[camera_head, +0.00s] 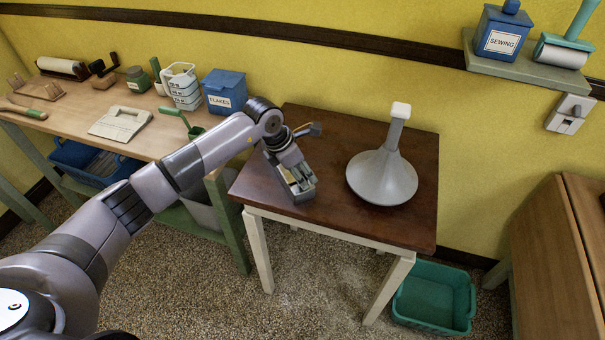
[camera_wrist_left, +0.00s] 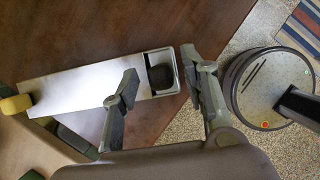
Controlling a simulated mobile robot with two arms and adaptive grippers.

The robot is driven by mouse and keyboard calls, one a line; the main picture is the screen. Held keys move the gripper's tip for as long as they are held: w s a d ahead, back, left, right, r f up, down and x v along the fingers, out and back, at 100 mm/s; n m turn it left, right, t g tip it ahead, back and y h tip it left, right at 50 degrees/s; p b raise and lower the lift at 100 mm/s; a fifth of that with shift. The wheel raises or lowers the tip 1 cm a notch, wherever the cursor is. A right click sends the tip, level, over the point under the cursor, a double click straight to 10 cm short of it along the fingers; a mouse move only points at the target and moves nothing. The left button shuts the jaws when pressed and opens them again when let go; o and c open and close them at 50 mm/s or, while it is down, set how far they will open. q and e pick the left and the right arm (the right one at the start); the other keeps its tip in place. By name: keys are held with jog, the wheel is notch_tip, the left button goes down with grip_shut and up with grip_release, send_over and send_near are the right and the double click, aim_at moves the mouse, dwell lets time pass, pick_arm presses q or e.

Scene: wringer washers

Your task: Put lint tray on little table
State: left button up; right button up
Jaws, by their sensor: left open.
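The little table (camera_head: 335,222) has a dark brown top and pale legs. In the head view, the long, pale lint tray (camera_head: 302,194) is at the table's left part, mostly hidden under my left gripper (camera_head: 294,178). In the left wrist view, the lint tray (camera_wrist_left: 85,88) seems to lie flat over the brown top, with a dark lump near its right end and a yellow piece at its left end. My left gripper (camera_wrist_left: 167,72) is open. One finger overlaps the tray and the other is just past its right end. My right gripper is not in view.
A grey funnel-shaped thing (camera_head: 383,176) stands on the table's right half. A teal basket (camera_head: 434,300) is on the floor. The table's front is clear.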

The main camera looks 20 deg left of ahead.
pick_arm(q)
jog(key=b+v, duration=0.3)
jog(key=v, duration=0.8)
jog(key=shift+f, duration=0.15)
